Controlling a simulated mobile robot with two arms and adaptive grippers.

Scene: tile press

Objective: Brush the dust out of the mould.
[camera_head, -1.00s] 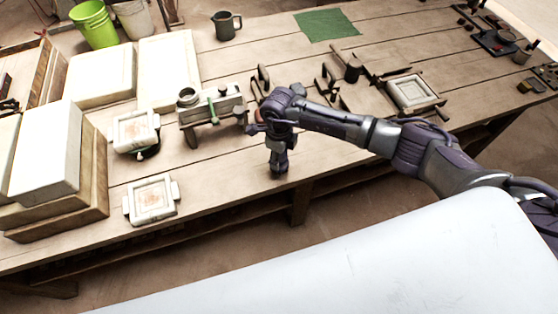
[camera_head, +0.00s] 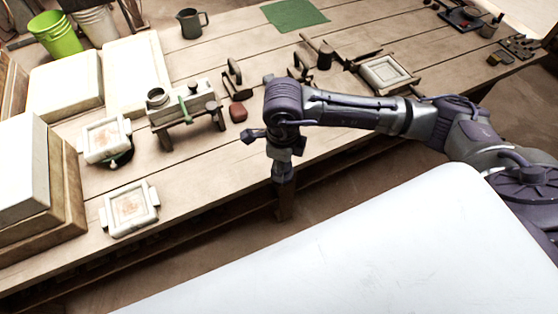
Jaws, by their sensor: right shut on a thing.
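Two pale square moulds with reddish dusty middles lie at the left of the bench. One mould (camera_head: 130,209) lies near the front edge; the other (camera_head: 104,139) sits behind it on a dark round base. A third framed square (camera_head: 387,73) lies at the right back; I cannot tell which one is the task's mould. My right gripper (camera_head: 283,174) points down at the bench's front edge, well right of the moulds. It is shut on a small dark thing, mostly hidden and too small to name. My left gripper is not in view.
A press-like device (camera_head: 187,108) stands behind the moulds, with a dark red lump (camera_head: 238,112) beside it. Large pale blocks (camera_head: 22,165) fill the left end. A jug (camera_head: 191,23) and green cloth (camera_head: 294,14) are at the back. Bare planks lie right of the front mould.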

